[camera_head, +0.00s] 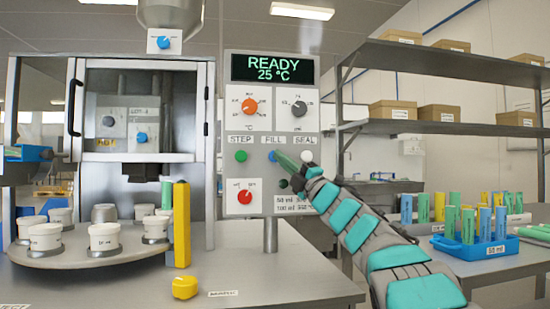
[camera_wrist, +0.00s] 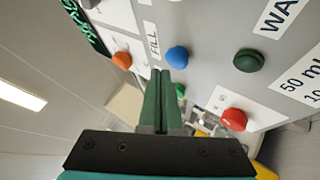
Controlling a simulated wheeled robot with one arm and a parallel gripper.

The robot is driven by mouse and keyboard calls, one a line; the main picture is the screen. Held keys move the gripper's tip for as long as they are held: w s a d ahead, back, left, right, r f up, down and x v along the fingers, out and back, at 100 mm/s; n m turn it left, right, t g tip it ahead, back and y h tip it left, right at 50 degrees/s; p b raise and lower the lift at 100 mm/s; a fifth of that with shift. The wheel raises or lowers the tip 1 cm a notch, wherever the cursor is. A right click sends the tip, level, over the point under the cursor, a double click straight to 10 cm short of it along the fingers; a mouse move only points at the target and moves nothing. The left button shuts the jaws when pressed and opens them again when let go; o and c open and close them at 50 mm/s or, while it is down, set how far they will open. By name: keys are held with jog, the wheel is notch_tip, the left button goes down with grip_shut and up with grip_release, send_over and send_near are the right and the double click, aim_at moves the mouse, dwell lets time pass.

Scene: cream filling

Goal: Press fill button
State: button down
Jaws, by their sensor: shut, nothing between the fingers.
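The control panel (camera_head: 254,215) stands right of the cabinet, with the labels STEP, FILL and SEAL. The blue fill button (camera_head: 270,155) under FILL is partly covered by my gripper. My gripper (camera_head: 279,156) reaches up from the lower right, its green fingertips at the fill button. In the wrist view the blue fill button (camera_wrist: 177,57) shows just right of the tips of my gripper (camera_wrist: 162,72), beside the FILL label. The fingers are shut together with nothing between them. I cannot tell whether the tips touch the button.
A green button (camera_head: 241,156) sits left and a white one (camera_head: 306,156) right of the fill button. A red knob (camera_head: 244,197) is below. A turntable (camera_head: 75,255) with white cups and a yellow post (camera_head: 182,222) stand left. Shelves (camera_head: 440,127) stand right.

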dwell(0.7)
jog(key=shift+w+a, duration=0.15)
jog(key=shift+w, duration=0.25)
